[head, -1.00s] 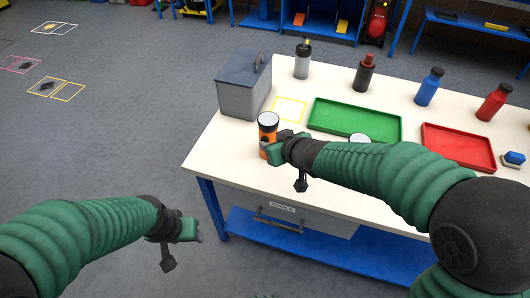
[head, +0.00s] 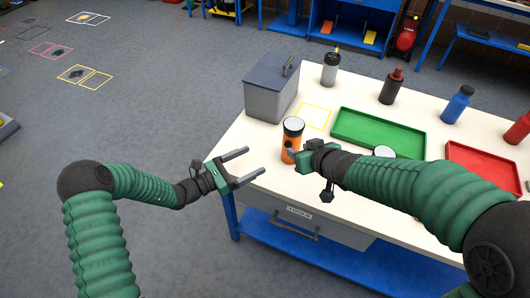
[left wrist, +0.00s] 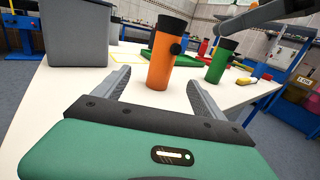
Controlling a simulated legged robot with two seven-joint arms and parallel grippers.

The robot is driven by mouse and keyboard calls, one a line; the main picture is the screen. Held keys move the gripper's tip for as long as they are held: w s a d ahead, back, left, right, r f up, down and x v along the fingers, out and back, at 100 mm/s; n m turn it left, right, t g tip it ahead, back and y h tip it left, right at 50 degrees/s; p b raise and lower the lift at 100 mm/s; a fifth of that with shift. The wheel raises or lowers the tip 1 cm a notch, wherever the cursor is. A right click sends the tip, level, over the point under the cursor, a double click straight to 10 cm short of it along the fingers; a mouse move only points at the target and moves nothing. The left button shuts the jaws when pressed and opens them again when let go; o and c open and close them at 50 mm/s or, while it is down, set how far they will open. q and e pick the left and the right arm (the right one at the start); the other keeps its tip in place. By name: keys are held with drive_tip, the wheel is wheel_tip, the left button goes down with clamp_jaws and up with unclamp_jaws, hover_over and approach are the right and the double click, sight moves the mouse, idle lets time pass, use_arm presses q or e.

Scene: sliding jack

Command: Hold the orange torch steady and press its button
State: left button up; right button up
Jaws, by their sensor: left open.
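My left gripper (head: 255,162) is open and empty at the table's near left edge. Its two fingers point at the torch, which stands beyond the fingertips. My right gripper (head: 297,159) overlaps the torch's lower right in the head view. Its fingers are mostly hidden, and I cannot tell whether they touch the torch.
A grey box (head: 271,92) stands behind the torch, beside a yellow outline (head: 315,115). A green tray (head: 378,139), a red tray (head: 480,166) and several bottles lie further right. A green torch (left wrist: 220,64) stands right of the orange one. A drawer (head: 300,218) is below the tabletop.

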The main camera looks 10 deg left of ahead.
sight(283, 147)
use_arm(q)
drive_tip(key=x, duration=0.5)
drive_tip(key=s+d+x, duration=0.1)
drive_tip(key=x, duration=0.1)
drive_tip(key=shift+w+d, duration=0.15)
drive_tip(key=x, duration=0.8)
drive_tip(key=shift+w+a+f, duration=0.15)
drive_tip(key=shift+w+a, duration=0.1)
drive_tip(key=shift+w, duration=0.1)
drive_tip(key=shift+d, duration=0.55)
drive_tip(key=shift+a, duration=0.45)
drive_tip(key=c, duration=0.9)
drive_tip(key=shift+d, duration=0.25)
drive_tip(key=c, duration=0.8)
use_arm(e)
drive_tip(key=shift+d, duration=0.5)
use_arm(q)
drive_tip(key=shift+a, duration=0.15)
use_arm(e)
drive_tip(key=shift+a, duration=0.1)
clamp_jaws()
